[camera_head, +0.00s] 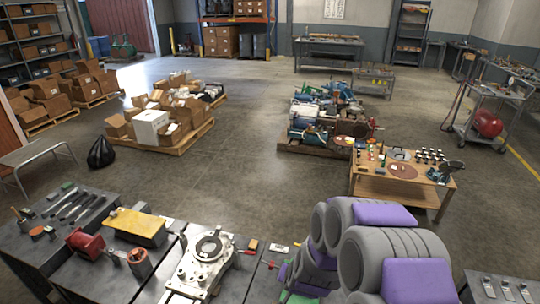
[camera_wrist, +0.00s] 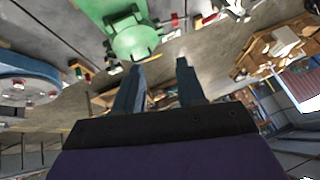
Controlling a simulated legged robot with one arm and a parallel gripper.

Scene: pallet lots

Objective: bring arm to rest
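My gripper (camera_wrist: 160,70) shows in the wrist view with its two blue-grey fingers apart. I see nothing held between them. Behind the fingers are a dark bar and a purple part of my wrist. In the head view my grey and purple arm is folded at the lower right, in front of the workbench and floor. My gripper cannot be made out in that view. Past the fingers, the wrist view shows a green machine part (camera_wrist: 133,38), a large blue-grey round part (camera_wrist: 25,80) at the left, and tilted surroundings.
A dark workbench (camera_head: 90,270) with tools and a white machine part (camera_head: 205,262) is at the lower left. A wooden table (camera_head: 395,187) stands right of centre. Two loaded pallets (camera_head: 185,142) (camera_head: 300,148) stand farther back. A black bag (camera_head: 100,153) lies at left. The floor between the pallets is clear.

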